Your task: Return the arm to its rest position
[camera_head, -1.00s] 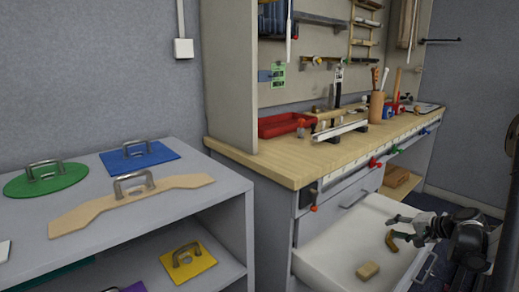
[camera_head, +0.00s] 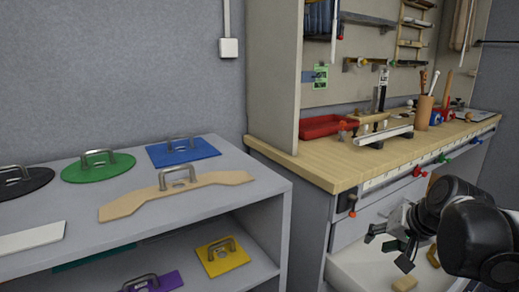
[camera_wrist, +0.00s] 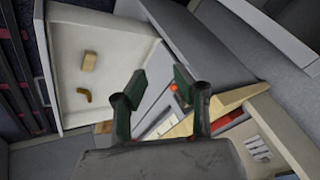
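My gripper (camera_head: 383,242) hangs over the open white drawer of the workbench in the head view, with my dark arm bent at the right edge. In the wrist view my gripper (camera_wrist: 158,88) has its two green-grey fingers spread apart with nothing between them. The open drawer (camera_wrist: 65,28) also shows in the wrist view. In it lie a small wooden block (camera_wrist: 89,61) and a curved yellow-brown piece (camera_wrist: 84,94), apart from the fingers.
A wooden-topped workbench (camera_head: 335,165) with a red tray (camera_head: 322,126) stands behind my gripper. Clamps hang along its front edge. At left, a grey shelf (camera_head: 150,228) holds several handled boards, including a blue one (camera_head: 183,152) and a yellow one (camera_head: 222,258).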

